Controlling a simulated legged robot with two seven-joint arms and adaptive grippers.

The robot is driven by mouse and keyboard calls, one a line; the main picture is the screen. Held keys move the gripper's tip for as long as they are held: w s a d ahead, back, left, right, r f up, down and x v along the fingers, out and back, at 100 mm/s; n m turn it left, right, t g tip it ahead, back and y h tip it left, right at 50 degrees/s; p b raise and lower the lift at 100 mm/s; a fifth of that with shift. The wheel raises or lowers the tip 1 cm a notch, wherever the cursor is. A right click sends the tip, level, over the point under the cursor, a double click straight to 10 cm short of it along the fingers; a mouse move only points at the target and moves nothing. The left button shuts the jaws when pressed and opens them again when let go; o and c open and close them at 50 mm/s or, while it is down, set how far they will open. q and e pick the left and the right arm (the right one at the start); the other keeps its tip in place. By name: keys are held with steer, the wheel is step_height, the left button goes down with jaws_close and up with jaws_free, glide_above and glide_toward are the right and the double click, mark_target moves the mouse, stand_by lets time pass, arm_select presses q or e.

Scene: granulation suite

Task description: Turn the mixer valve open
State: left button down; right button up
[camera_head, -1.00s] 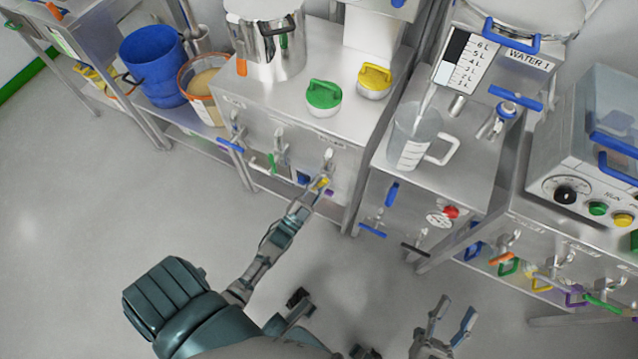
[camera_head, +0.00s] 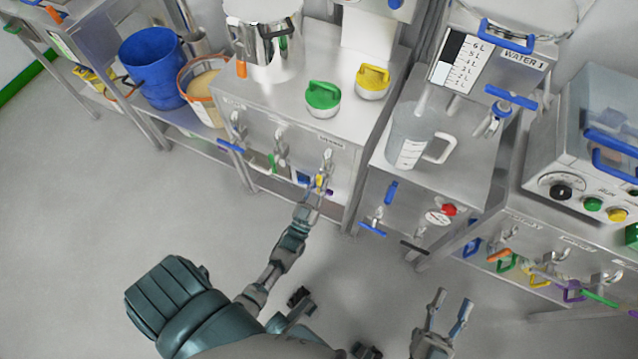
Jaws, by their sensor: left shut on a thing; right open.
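Several small valves sit along the front panel of the steel bench (camera_head: 292,118) at upper middle. The right-hand valve (camera_head: 328,158) hangs under a small label too small to read, so I cannot tell whether it is the mixer valve. My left gripper (camera_head: 317,184) is at that valve's lower end, shut on a small yellow handle (camera_head: 319,179); the fingers partly hide it. Green and blue handles hang from the valves to its left. My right gripper (camera_head: 446,318) is open and empty at the bottom right, away from the benches.
A clear jug (camera_head: 408,150) stands on the bench to the right, below the WATER 1 tank. A green lid (camera_head: 322,95) and yellow lid (camera_head: 372,80) rest on the middle bench. A control box (camera_head: 590,150) stands far right. The floor at left is clear.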

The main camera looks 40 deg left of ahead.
arm_select(q)
steer(key=shift+s+f, duration=0.1)
steer(key=shift+f, duration=0.05)
steer(key=c, duration=1.2)
jaws_free()
steer(key=shift+o, duration=0.8)
steer(key=shift+s, duration=0.25)
steer(key=v, duration=1.1)
steer(key=shift+s+f, duration=0.15)
steer(key=shift+d, duration=0.15)
